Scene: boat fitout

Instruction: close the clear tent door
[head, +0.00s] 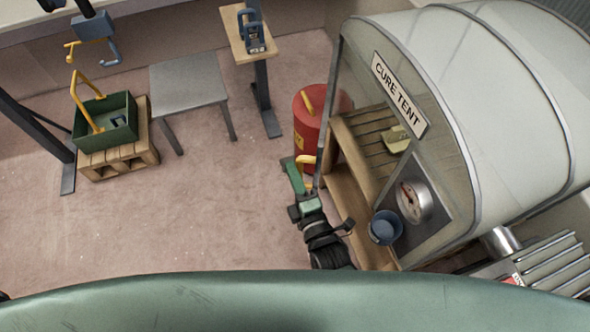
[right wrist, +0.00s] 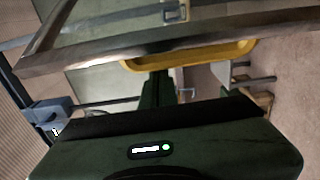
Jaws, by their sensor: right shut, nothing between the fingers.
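The cure tent (head: 500,90) stands at the right of the head view, and its wooden shelves show through the front opening. The clear door's grey frame (head: 325,130) shows nearly edge-on at the opening's left side; its clear panel is hard to make out. In the right wrist view the door frame (right wrist: 90,57) crosses the top, with a yellow handle (right wrist: 190,54) on it. The yellow handle (head: 306,160) also shows in the head view. My right gripper (head: 294,174) is shut and empty beside the handle; contact is unclear. My left gripper is out of view.
A red drum (head: 309,108) stands just behind the door edge. A blue cup (head: 384,228) and a round gauge (head: 415,201) are by the tent front. A grey table (head: 188,80) and a green crate (head: 104,122) on a pallet stand left. Floor between is clear.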

